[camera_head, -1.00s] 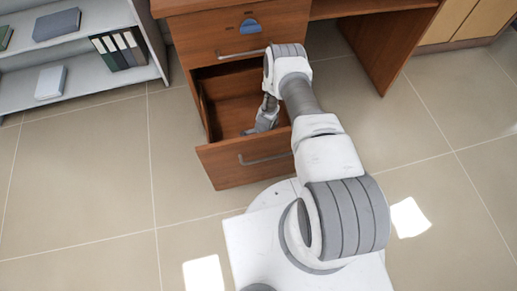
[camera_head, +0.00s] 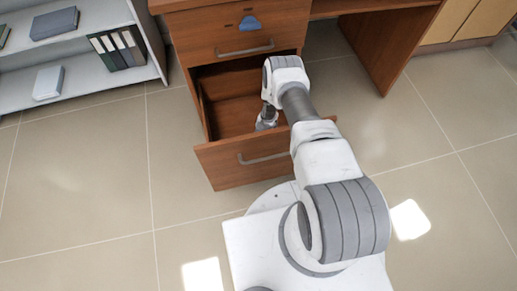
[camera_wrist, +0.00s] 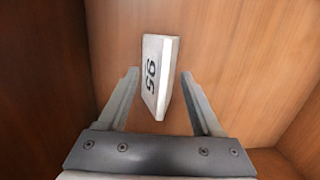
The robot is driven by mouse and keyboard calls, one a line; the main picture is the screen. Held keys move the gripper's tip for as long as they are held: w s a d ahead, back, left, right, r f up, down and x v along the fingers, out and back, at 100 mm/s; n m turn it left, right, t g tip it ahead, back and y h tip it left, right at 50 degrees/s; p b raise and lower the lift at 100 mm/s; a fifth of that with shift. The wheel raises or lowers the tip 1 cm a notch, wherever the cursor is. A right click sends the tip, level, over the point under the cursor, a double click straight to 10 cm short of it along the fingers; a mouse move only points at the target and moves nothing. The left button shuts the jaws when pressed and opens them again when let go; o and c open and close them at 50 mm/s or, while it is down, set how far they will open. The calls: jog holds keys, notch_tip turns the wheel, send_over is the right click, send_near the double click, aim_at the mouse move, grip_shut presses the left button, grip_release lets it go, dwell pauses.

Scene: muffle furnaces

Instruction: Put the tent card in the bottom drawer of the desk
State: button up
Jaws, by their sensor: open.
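The tent card (camera_wrist: 155,76), white with dark "56"-like marks, shows in the wrist view inside the wooden drawer, beyond and between my fingertips. My gripper (camera_wrist: 160,78) is open, with a finger on each side of the card and visible gaps to it. I cannot tell whether the card touches the drawer floor. The bottom drawer (camera_head: 236,168) of the desk (camera_head: 219,28) is pulled open in the head view. My gripper is down in it there, mostly hidden by my arm, and the card is hidden.
The drawer's wooden walls (camera_wrist: 40,80) surround my gripper. A closed upper drawer (camera_head: 245,48) with a blue item (camera_head: 250,23) on its front sits above. A white shelf (camera_head: 95,82) with binders (camera_head: 118,49) stands at left. The tiled floor (camera_head: 90,190) is clear.

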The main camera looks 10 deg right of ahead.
jog(key=w+r+n+t+p, duration=0.1)
jog(key=w+r+n+p, duration=0.2)
jog(key=r, duration=1.4)
jog(key=w+r+n+p, duration=0.2)
jog(key=w+r, duration=0.3)
jog(key=r, duration=1.2)
notch_tip(320, 180, up, 20)
jog(key=s+a+f+n+t, duration=0.1)
jog(key=s+n, duration=0.1)
jog(key=n, duration=0.2)
jog(key=s+r+n+t, duration=0.1)
jog(key=s+r+n, duration=0.1)
jog(key=s+r, duration=0.5)
jog(key=s+r+n, duration=0.2)
jog(key=s+r, duration=0.2)
jog(key=r, duration=0.6)
jog(key=s+r+n, duration=0.2)
jog(key=s+r, duration=0.1)
jog(key=s, duration=0.5)
jog(key=s+d+r+n+t+h, duration=0.1)
jog(key=s+r+n, duration=0.1)
jog(key=s, duration=0.7)
jog(key=shift+r+n+t, duration=0.3)
jog(key=shift+r+n, duration=0.1)
jog(key=shift+r, duration=0.45)
jog(key=shift+s, duration=0.1)
